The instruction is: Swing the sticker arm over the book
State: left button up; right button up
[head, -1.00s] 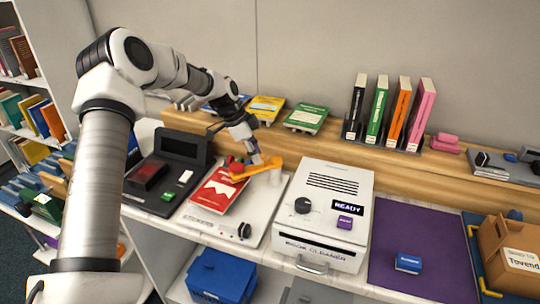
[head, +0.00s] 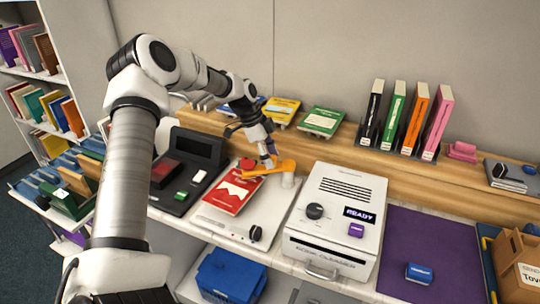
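The sticker arm (head: 284,167) is an orange bar on a pale post at the right rear of a white station plate (head: 213,220). Its left end reaches to the upper edge of the red book (head: 232,194), which lies flat on the plate. A red round part (head: 247,163) shows at that end. My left gripper (head: 268,161) points down at the middle of the orange bar, at or just behind it. Contact and finger opening are too small to tell. My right gripper is out of view.
A white book cleaner (head: 335,215) marked READY stands just right of the station. A black scanner-like device (head: 186,170) is on the left. Flat books (head: 322,121) and upright books (head: 415,118) line the raised shelf behind. A purple mat (head: 400,250) lies right.

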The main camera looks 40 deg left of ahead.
pick_arm(q)
jog(key=shift+w, duration=0.1)
jog(key=v, duration=1.2)
